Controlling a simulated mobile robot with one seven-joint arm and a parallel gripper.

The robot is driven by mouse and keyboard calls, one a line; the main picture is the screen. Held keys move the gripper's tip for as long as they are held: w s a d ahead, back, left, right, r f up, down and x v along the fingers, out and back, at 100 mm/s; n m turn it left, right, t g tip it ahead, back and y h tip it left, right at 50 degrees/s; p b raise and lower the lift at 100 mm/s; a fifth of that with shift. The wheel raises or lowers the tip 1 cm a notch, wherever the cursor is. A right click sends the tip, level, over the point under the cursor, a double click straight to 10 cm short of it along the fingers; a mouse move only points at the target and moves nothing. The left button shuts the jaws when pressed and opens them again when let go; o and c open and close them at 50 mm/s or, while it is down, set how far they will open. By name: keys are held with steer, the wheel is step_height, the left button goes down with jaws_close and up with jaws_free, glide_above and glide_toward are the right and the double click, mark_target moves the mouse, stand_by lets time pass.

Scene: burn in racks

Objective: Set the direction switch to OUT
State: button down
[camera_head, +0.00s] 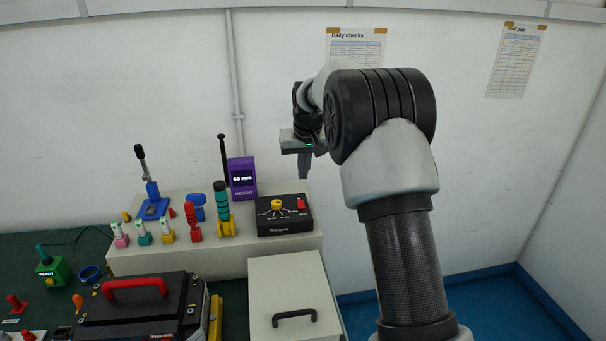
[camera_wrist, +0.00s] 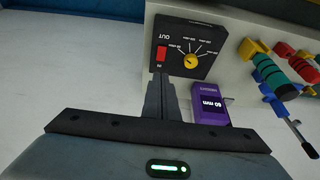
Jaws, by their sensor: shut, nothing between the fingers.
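The black control box (camera_head: 284,222) sits on the right end of the pale raised bench top. It carries a yellow knob (camera_head: 277,204) and a small red direction switch (camera_head: 301,204). In the wrist view the box (camera_wrist: 184,70) appears upside down, with its red switch (camera_wrist: 162,53) between the label OUT and a label at its other end. I cannot tell which way the switch is set. My gripper (camera_head: 303,174) is shut and empty, pointing down above the box. Its fingertips (camera_wrist: 161,78) appear just short of the switch in the wrist view, apart from it.
A purple height gauge (camera_head: 242,178) reading 60 mm stands behind and left of the box. Several coloured tools, including a teal and yellow one (camera_head: 222,208), stand further left. A pale cabinet (camera_head: 290,275) with a black handle is in front. The wall is behind.

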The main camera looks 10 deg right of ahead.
mark_target(300, 201)
steer(key=x, duration=0.3)
steer(key=p+x, duration=0.1)
steer(key=x, duration=0.7)
steer(key=shift+s+f, duration=0.2)
steer(key=shift+f, duration=0.15)
